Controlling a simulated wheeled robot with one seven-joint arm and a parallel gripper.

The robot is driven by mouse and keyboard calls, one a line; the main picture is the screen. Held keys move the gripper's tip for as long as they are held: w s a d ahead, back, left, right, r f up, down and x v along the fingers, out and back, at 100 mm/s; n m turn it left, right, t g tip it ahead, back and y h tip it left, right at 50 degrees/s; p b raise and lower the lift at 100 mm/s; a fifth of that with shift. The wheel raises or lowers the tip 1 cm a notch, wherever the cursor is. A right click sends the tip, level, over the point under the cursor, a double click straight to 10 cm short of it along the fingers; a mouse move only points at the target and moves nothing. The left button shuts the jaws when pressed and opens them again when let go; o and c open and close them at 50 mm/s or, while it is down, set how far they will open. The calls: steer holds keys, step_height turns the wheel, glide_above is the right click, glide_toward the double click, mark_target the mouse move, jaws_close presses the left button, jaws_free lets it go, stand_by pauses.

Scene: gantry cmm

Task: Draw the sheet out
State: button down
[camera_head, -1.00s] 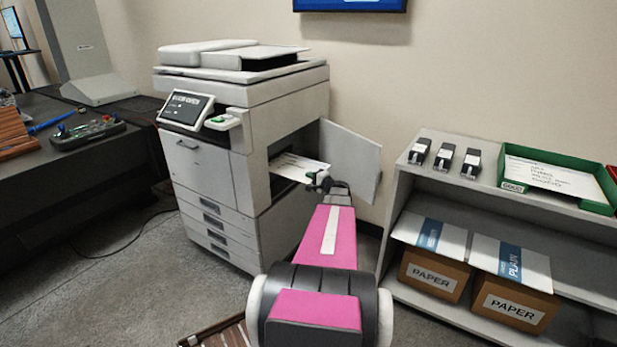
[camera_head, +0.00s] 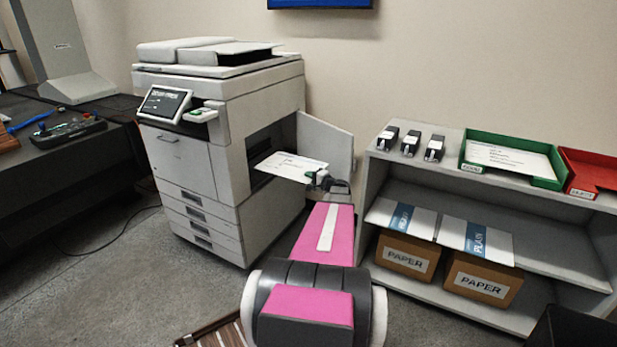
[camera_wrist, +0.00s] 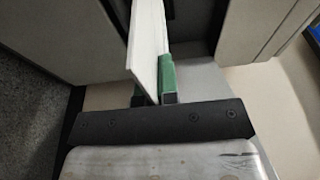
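The white sheet (camera_head: 290,166) sticks out of the open side bay of the copier (camera_head: 190,150), with some print on its face. Its inner end is at the bay opening; I cannot tell how much is still inside. My gripper (camera_head: 318,180) is at the sheet's outer right edge. In the wrist view the sheet (camera_wrist: 148,45) shows edge-on between the green-tipped fingers of my gripper (camera_wrist: 153,88), which are closed on it. The copier's side door (camera_head: 325,145) stands open behind the sheet.
A shelf unit (camera_head: 480,205) stands at right, with several black staplers (camera_head: 411,143), a green tray (camera_head: 512,160) and a red tray (camera_head: 588,173) on top. Paper boxes (camera_head: 407,254) sit below. A dark table (camera_head: 70,165) is at left.

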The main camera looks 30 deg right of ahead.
steer(key=shift+s, duration=0.1)
steer(key=d+v, duration=0.2)
steer(key=v, duration=0.9)
steer(key=w+d+v, duration=0.1)
steer(key=d+v, duration=0.2)
steer(key=v, duration=0.8)
stand_by(1.5)
steer(key=shift+d, duration=0.1)
